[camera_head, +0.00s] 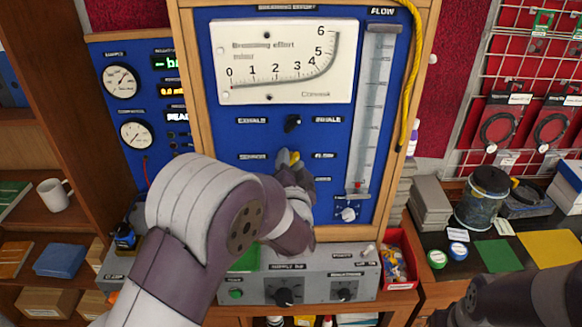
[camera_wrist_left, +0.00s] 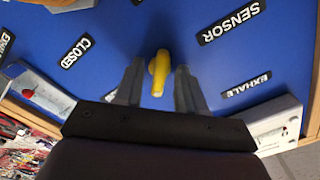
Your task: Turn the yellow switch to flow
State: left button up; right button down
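The yellow switch (camera_head: 294,158) is on the blue panel below the black knob, between two small labels. In the left wrist view the yellow switch (camera_wrist_left: 159,73) sits between the two fingers of my left gripper (camera_wrist_left: 160,82). The fingers are apart, with blue panel showing on both sides of the switch, so the gripper is open around it. In the head view my left gripper (camera_head: 290,170) is at the switch, partly hidden by my own wrist. Part of my right arm shows at the lower right; its gripper does not show.
A black knob (camera_head: 292,123) sits just above the switch. The flow tube (camera_head: 372,110) stands to the right, with a small knob (camera_head: 347,214) below it. A yellow hose (camera_head: 411,80) hangs along the wooden frame. The grey supply box (camera_head: 312,288) juts out below.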

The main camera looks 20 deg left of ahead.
pick_arm(q)
jog(key=shift+s+d+f, duration=0.1)
jog(key=shift+s+d, duration=0.05)
jog(key=shift+s, duration=0.15)
jog(key=b+v, duration=0.3)
jog(key=v, duration=0.9)
jog(key=shift+b, duration=0.4)
